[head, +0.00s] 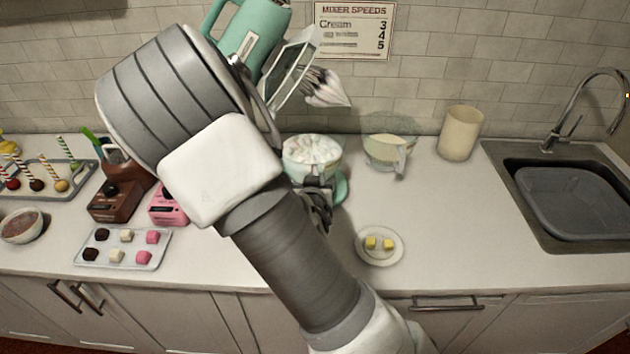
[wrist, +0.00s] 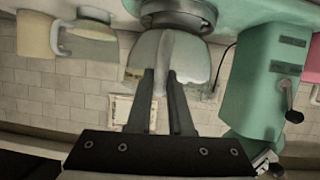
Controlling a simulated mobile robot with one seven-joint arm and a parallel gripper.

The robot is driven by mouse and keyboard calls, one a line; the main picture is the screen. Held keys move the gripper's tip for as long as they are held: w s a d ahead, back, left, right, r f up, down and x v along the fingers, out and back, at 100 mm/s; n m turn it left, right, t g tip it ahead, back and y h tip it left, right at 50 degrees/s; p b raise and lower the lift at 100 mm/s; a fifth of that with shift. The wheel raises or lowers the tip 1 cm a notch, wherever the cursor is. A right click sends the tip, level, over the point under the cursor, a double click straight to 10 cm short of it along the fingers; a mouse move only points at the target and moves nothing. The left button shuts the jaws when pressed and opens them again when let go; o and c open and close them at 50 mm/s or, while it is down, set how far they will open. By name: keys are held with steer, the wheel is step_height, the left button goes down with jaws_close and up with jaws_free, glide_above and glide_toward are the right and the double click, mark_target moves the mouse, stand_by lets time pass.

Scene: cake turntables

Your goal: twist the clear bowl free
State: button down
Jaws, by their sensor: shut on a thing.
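The clear bowl (head: 312,152) stands on the teal mixer's base, holding a pale, lumpy filling. The mixer (head: 252,38) has its head tilted up, and a whisk (head: 325,88) coated in white hangs from it above the bowl. My gripper (head: 318,200) is at the bowl's near side, partly hidden by my arm. In the wrist view the picture is upside down. There my gripper's fingers (wrist: 161,78) are shut on the upright handle of the clear bowl (wrist: 143,55). A dark round seat (wrist: 177,14) lies at the bowl's base.
A clear jug (head: 385,150) and a cream canister (head: 461,133) stand to the right, before the sink (head: 570,200). A plate (head: 380,258) with yellow cubes is near the front. A tray (head: 150,258) and pink and brown boxes are left. Counter right of the plate is clear.

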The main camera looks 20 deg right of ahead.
mark_target(325, 173)
steer(key=shift+d+f, duration=0.1)
steer(key=shift+d, duration=0.05)
steer(key=shift+s+d+n+t+y+b, duration=0.1)
steer(key=shift+d+n+t+y+b, duration=0.2)
steer(key=shift+d+n+y+b, duration=0.55)
steer(key=shift+a, duration=0.2)
steer(key=shift+d+b, duration=0.1)
steer(key=shift+b, duration=0.25)
steer(key=shift+d+n+y+b, duration=0.55)
steer(key=shift+d+y+b, duration=0.2)
steer(key=shift+b, duration=0.15)
steer(key=shift+a, duration=0.1)
